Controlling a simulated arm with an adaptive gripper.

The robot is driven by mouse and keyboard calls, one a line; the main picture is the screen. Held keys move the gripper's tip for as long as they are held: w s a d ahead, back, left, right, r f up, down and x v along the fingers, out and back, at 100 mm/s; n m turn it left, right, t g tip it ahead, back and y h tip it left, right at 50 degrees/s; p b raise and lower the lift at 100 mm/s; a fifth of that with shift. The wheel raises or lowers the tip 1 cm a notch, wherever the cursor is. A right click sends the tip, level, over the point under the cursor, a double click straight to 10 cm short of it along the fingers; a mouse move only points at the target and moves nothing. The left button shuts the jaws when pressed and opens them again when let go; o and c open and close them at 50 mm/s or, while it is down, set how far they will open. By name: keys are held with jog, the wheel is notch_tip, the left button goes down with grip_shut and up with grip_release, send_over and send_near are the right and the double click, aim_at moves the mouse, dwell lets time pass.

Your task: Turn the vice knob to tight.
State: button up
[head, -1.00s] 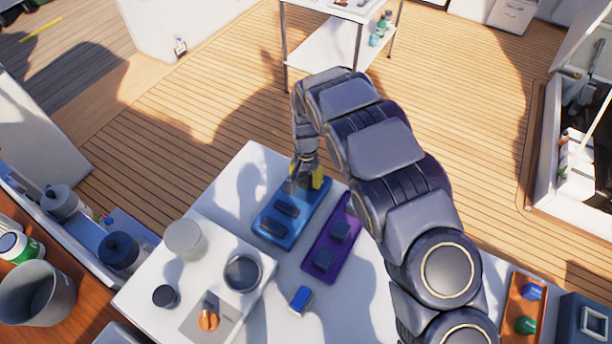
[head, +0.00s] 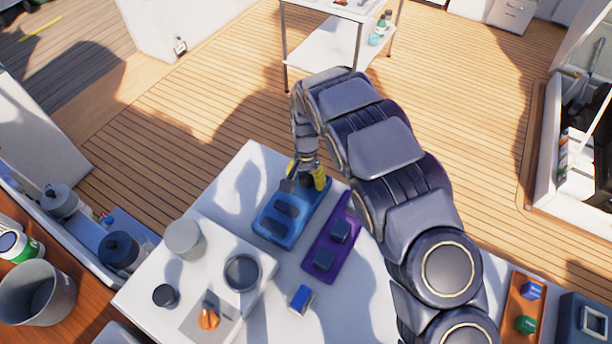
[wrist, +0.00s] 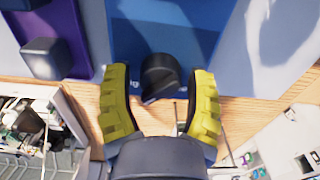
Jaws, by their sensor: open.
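The blue vice base (head: 277,238) lies on the white table with two dark bars on top. Its black knob (wrist: 160,76) is at the end by my gripper, with partly hidden white lettering beside it. In the head view my gripper (head: 306,178) is over that end and largely covers the knob. In the wrist view my gripper (wrist: 159,100) is open, its yellow fingers to the left and right of the knob. Gaps show between the fingers and the knob. The knob's pointer slants toward the lower left in the wrist view; which label it marks I cannot tell.
A purple base (head: 326,250) with dark blocks lies right beside the blue one. A small blue block (head: 300,299), a grey cup (head: 184,240) and a panel with an orange knob (head: 208,318) are nearer.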

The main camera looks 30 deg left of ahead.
aim_at(306, 175)
notch_tip(306, 175, up, 11)
jog(key=shift+f, duration=0.1)
jog(key=shift+r, duration=0.55)
